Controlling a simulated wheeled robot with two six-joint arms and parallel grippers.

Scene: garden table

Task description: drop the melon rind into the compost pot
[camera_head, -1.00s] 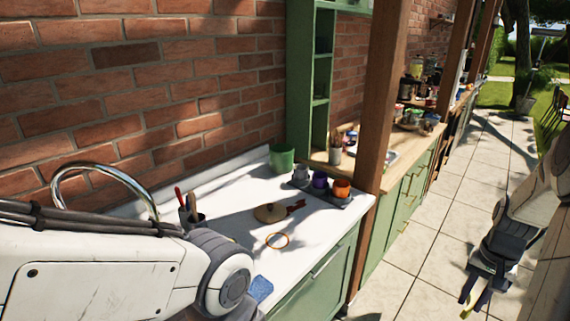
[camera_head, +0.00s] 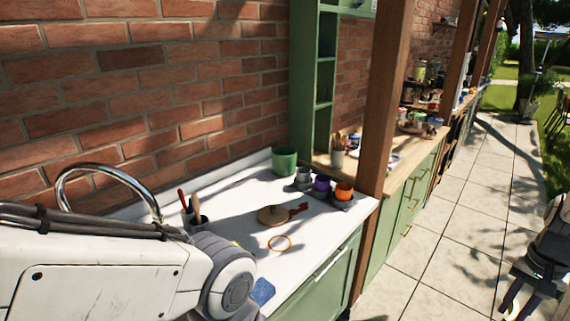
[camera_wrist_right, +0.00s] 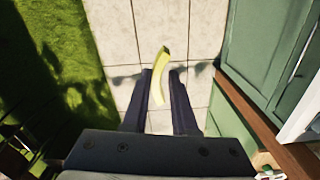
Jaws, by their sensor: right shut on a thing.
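My right gripper (camera_head: 518,306) is at the lower right edge of the head view, over the paving and away from the counter. In the right wrist view my right gripper (camera_wrist_right: 162,88) is shut on the melon rind (camera_wrist_right: 164,60), a curved pale yellow-green strip between its fingers. I cannot make out the rind clearly in the head view now. A green pot (camera_head: 284,162), which looks like the compost pot, stands upright at the back of the white counter by the brick wall. Its inside is hidden. My left arm crosses the lower left, but its gripper does not show.
The white counter (camera_head: 237,200) holds a round wooden board (camera_head: 272,215), an orange ring (camera_head: 280,243), a blue cloth (camera_head: 262,291), a tool cup (camera_head: 194,219) and small cups (camera_head: 322,184). A wooden post (camera_head: 384,110) rises at its right end. The paved path (camera_head: 440,240) is clear.

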